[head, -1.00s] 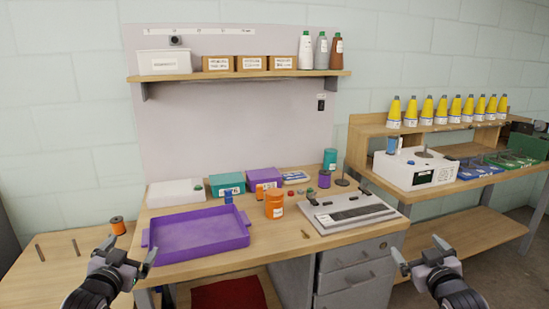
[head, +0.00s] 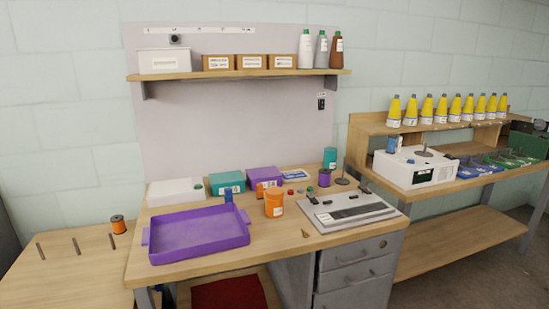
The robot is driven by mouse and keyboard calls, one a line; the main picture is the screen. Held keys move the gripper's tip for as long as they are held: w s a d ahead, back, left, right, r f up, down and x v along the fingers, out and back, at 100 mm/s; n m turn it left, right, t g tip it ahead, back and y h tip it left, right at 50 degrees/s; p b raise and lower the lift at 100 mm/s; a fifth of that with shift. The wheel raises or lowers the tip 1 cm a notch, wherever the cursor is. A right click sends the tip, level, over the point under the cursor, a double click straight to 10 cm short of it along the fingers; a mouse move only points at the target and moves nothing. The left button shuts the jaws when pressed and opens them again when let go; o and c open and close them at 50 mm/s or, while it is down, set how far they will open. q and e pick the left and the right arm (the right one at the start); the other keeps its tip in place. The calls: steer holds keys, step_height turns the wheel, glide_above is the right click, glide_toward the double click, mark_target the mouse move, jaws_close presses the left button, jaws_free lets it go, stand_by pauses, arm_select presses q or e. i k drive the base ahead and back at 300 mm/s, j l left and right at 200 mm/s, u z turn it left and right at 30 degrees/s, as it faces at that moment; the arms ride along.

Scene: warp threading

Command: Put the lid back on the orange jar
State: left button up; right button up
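The orange jar (head: 274,206) stands upright on the workbench (head: 270,245), between the purple tray and the grey keyboard-like device. It has a white label on its side. It is too small to tell whether its top is open or covered. I cannot make out a separate orange lid on the bench. Neither of my grippers is in view.
The empty purple tray (head: 200,236) lies left of the jar, with a small blue object (head: 229,197) behind it. The grey device (head: 347,212) is to the right. Teal (head: 227,184) and purple (head: 264,178) boxes stand behind. The bench front is mostly clear.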

mark_target(274, 208)
steer(key=i+l+u, duration=0.1)
steer(key=i, duration=0.3)
steer(key=i+l, duration=0.3)
steer(key=i+l+u, duration=0.15)
steer(key=i, duration=0.3)
